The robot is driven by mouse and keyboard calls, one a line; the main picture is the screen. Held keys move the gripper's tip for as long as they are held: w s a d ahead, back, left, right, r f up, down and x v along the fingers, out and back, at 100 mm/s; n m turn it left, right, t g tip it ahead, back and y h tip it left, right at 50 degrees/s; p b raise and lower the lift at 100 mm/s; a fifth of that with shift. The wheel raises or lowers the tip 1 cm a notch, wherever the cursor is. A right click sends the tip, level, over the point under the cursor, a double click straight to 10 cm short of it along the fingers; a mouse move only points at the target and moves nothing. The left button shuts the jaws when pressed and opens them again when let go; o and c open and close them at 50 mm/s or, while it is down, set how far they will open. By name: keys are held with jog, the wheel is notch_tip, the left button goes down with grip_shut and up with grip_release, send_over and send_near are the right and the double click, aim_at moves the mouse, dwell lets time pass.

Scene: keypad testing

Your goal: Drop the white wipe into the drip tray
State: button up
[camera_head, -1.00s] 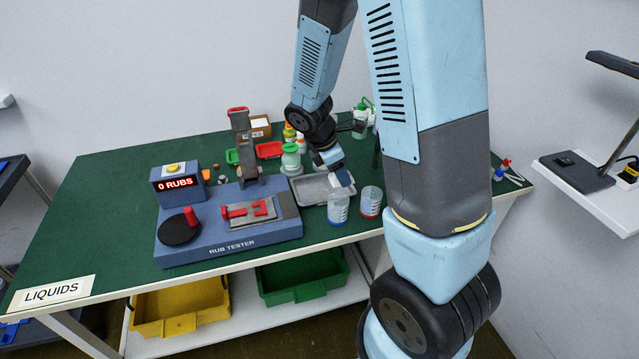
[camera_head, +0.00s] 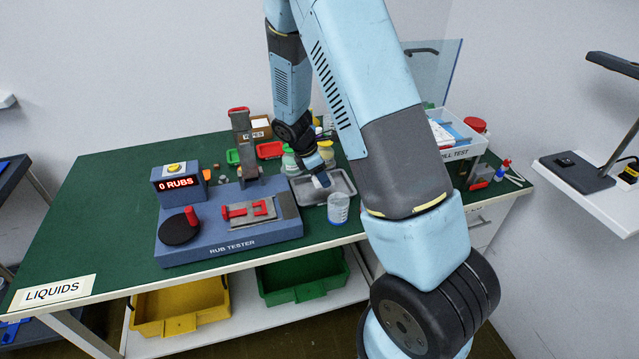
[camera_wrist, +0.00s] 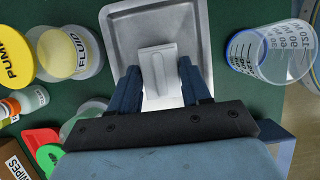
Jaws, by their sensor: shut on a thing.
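The white wipe (camera_wrist: 158,68) is a small pale folded piece between the two dark blue fingers of my gripper (camera_wrist: 160,72), which is shut on it. In the wrist view the wipe is over the grey metal drip tray (camera_wrist: 190,28), inside its outline. In the head view my gripper (camera_head: 319,177) is over the left part of the drip tray (camera_head: 344,184). The gap between wipe and tray floor cannot be told. The fingers hide part of the tray.
A clear graduated beaker (camera_head: 338,208) stands just in front of the tray; it also shows in the wrist view (camera_wrist: 268,55). The rub tester (camera_head: 228,232) is to the left. Bottles, including the yellow-lidded fluid one (camera_wrist: 82,52), stand close by the tray.

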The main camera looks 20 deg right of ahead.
jog(key=shift+w+f, duration=0.1)
jog(key=shift+f, duration=1.5)
jog(key=shift+f, duration=0.15)
jog(key=o, duration=0.9)
jog(key=shift+o, duration=0.2)
